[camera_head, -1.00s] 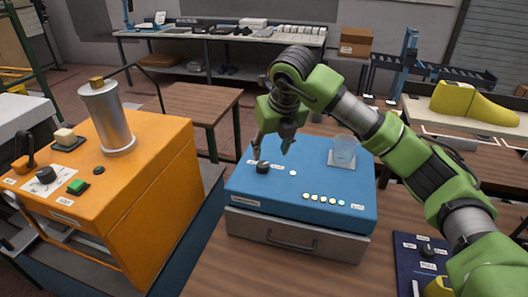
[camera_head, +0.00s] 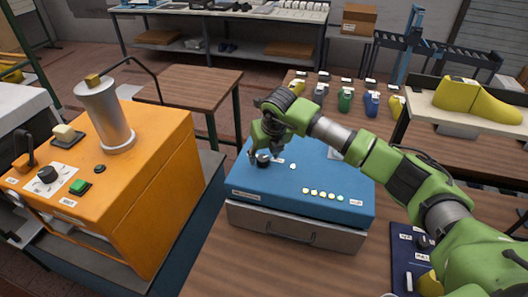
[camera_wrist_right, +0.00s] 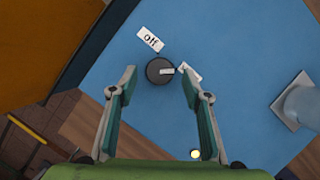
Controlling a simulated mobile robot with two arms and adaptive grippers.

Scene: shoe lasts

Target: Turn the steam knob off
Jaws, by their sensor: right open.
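A round black knob (camera_head: 263,161) sits on top of a blue box (camera_head: 315,165). In the right wrist view the knob (camera_wrist_right: 157,70) has a white pointer mark directed right, toward a small label partly covered by a finger. A label reading "off" (camera_wrist_right: 150,39) lies just above the knob, away from the pointer. My right gripper (camera_head: 262,152) is over the knob from above. In the wrist view its open fingers (camera_wrist_right: 158,80) stand on either side of the knob, with gaps visible; contact is not seen. My left gripper is not in view.
An orange machine (camera_head: 155,180) with its own black knob, green button and silver cylinder stands at left. A drawer front (camera_head: 290,226) lies below.

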